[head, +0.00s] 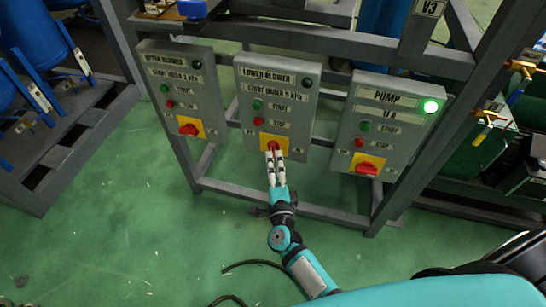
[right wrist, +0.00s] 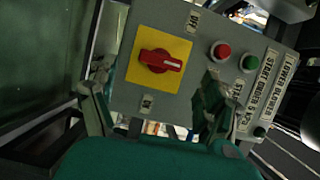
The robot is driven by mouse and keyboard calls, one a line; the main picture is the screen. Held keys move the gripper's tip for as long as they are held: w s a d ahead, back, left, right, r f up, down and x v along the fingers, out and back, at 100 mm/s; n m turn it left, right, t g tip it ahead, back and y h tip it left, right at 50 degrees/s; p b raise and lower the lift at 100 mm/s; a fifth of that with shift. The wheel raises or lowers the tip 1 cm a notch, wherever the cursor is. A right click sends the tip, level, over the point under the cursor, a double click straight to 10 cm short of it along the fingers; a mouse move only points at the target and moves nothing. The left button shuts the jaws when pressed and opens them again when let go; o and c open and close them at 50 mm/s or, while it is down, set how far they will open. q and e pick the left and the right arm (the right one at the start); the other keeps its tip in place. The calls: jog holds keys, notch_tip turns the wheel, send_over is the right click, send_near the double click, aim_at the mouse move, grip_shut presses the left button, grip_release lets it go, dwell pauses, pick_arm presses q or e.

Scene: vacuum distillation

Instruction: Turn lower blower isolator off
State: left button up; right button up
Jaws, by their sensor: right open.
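The lower blower box (head: 297,88) hangs in the middle of the frame in the head view. Its isolator, a red handle (right wrist: 160,61) on a yellow plate (right wrist: 135,78), fills the upper middle of the right wrist view. The handle's white-marked end points right in that view, with an OFF label (right wrist: 193,21) above right and an ON label (right wrist: 147,104) below. My right gripper (head: 274,156) is open, its fingers reaching up to the isolator and partly covering it in the head view. In the wrist view the fingers (right wrist: 150,97) stand either side of the handle; contact is unclear. My left gripper is out of view.
The upper blower box (head: 190,75) hangs to the left and the pump box (head: 390,120), with a lit green lamp (head: 431,106), to the right. Grey frame bars run around them. Green floor lies open at lower left, with a black cable (head: 250,263).

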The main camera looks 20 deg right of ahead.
jog(key=s+a, duration=0.1)
jog(key=s, duration=0.6)
jog(key=shift+a, duration=0.2)
